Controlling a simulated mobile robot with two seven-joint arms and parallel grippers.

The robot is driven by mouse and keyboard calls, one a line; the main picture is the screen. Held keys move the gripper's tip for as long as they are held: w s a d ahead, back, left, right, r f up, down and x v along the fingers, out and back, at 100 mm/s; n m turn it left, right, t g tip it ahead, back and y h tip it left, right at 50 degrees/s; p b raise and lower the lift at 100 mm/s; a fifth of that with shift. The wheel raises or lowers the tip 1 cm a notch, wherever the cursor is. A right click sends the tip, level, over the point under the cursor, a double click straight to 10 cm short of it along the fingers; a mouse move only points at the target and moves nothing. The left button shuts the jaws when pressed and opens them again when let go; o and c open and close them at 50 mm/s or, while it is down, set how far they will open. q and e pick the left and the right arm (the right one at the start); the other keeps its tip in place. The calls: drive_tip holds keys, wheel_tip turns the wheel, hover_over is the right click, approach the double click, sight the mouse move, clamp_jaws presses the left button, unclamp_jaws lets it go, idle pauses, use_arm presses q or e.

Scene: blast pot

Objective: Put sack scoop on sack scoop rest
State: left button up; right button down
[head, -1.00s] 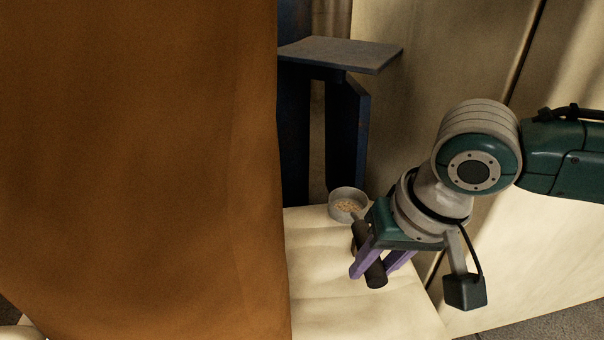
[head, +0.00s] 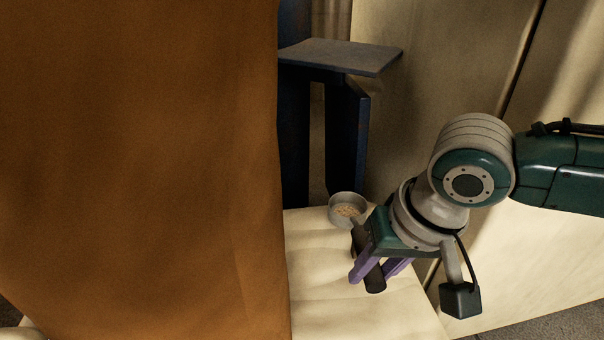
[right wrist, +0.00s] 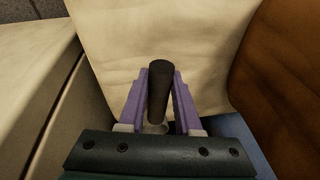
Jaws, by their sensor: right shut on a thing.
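The sack scoop has a round grey cup (head: 346,209) with pale grains in it and a dark cylindrical handle (head: 374,279). My right gripper (head: 376,271) is shut on the handle, with its purple fingers on either side. The handle also shows between the fingers in the right wrist view (right wrist: 160,92), where the cup is mostly hidden behind the gripper. The scoop is over the pale sacks; I cannot tell whether it touches them. A flat grey shelf (head: 340,55) on a dark blue frame stands behind, and may be the scoop rest. My left gripper is not in view.
A large brown hanging sheet or sack (head: 140,170) fills the left side. Pale padded sacks (head: 330,300) lie below the scoop. A pale panel (head: 440,60) stands behind my right arm. The top of the grey shelf is bare.

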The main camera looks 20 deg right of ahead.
drive_tip(key=shift+f, duration=0.3)
drive_tip(key=c, duration=0.5)
unclamp_jaws()
drive_tip(key=shift+r, duration=0.1)
